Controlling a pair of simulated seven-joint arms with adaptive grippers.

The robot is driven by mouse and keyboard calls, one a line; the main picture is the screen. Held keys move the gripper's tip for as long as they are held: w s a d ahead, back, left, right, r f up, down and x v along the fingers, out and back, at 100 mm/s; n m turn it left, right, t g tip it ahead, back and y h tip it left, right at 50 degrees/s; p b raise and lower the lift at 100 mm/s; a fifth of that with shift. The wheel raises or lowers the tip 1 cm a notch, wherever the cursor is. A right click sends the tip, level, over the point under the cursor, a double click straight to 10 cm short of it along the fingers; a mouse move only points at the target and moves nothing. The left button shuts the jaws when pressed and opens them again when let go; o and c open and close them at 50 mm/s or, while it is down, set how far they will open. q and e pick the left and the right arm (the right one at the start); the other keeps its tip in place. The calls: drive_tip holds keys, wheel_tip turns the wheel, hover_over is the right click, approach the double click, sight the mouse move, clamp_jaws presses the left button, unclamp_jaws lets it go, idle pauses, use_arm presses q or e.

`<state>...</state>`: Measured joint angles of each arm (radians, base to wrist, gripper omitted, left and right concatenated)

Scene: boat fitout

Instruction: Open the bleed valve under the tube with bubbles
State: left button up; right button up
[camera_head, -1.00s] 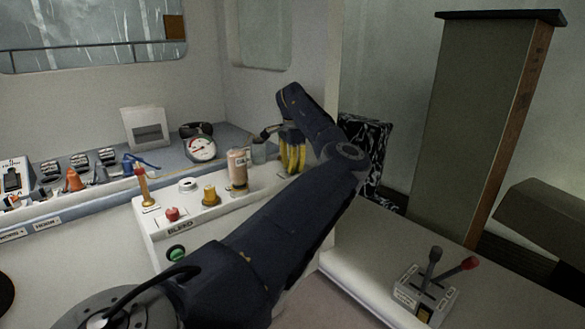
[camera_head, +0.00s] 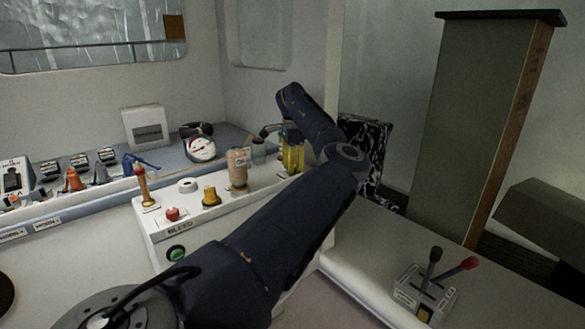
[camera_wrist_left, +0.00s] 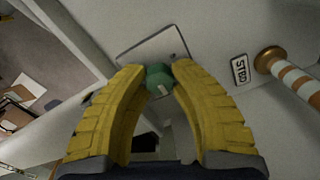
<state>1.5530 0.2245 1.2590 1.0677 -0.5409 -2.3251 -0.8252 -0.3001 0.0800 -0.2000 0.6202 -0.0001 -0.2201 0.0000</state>
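In the left wrist view, a small green knob (camera_wrist_left: 158,80) with a white mark sits on a pale plate (camera_wrist_left: 150,52). My left gripper (camera_wrist_left: 159,68) has its yellow fingertips close against both sides of the knob. An orange-and-white banded tube (camera_wrist_left: 292,78) lies at the right, next to a STBD label (camera_wrist_left: 240,70); I cannot make out bubbles in it. In the head view, the yellow fingers of my left gripper (camera_head: 292,172) point down at the console's far right end. The green knob is hidden there. My right gripper is not in view.
The white console (camera_head: 150,232) has a BLEED label (camera_head: 181,230), red knob (camera_head: 172,214), yellow knob (camera_head: 210,196), green button (camera_head: 177,253) and brownish cylinder (camera_head: 238,168). A lever box (camera_head: 425,293) stands at lower right. A tall cabinet (camera_head: 480,130) stands behind.

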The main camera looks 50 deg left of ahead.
use_arm(q)
drive_tip(key=o, duration=0.5)
drive_tip(key=shift+o, duration=0.2)
